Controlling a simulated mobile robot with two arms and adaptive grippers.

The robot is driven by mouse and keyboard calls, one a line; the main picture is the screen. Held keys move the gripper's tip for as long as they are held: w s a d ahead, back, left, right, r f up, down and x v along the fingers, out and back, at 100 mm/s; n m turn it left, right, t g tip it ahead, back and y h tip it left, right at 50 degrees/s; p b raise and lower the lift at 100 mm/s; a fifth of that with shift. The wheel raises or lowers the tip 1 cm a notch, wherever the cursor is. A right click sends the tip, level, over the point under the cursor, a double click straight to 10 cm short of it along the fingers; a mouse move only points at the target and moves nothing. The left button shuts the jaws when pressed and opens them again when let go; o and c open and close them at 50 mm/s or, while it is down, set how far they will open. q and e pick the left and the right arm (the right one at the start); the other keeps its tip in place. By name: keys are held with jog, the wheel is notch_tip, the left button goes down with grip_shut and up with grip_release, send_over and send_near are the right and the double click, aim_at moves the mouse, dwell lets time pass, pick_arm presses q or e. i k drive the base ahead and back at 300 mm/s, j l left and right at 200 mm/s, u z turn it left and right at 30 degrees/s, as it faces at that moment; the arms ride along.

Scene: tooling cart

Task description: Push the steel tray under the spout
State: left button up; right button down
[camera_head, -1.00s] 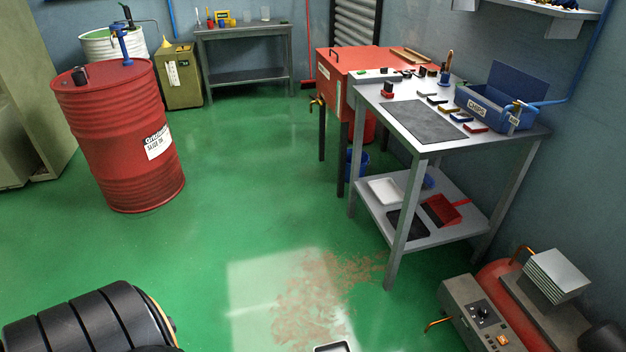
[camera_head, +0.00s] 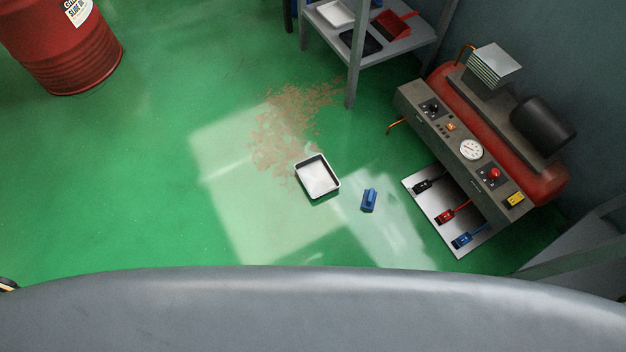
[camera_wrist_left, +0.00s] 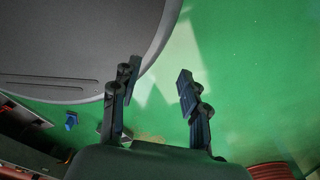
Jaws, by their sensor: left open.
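A shallow, pale rectangular tray (camera_head: 318,180) with a dark rim lies on the green floor in the head view and looks empty. Another pale tray (camera_head: 336,13) sits on the lower shelf of the table at the top. I cannot tell by the look which one is steel. No spout can be made out now. My left gripper (camera_wrist_left: 156,88) is open and empty in the left wrist view, its two dark fingers apart above the floor. My right gripper is not in view.
A blue block (camera_head: 369,200) lies right of the floor tray. A brown stain (camera_head: 285,125) spreads beyond it. A compressor (camera_head: 470,150) and a panel with clamps (camera_head: 418,192) stand at right, a red drum (camera_head: 65,50) at upper left. The floor at left is clear.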

aim_at(318, 179)
jog(key=i+j+z, duration=0.15)
jog(key=j, duration=0.15)
jog(key=i+j+z, duration=0.1)
jog(key=j, duration=0.25)
jog(key=i+j+z, duration=0.15)
jog(key=j, duration=0.2)
jog(key=i+j+z, duration=0.15)
jog(key=j, duration=0.2)
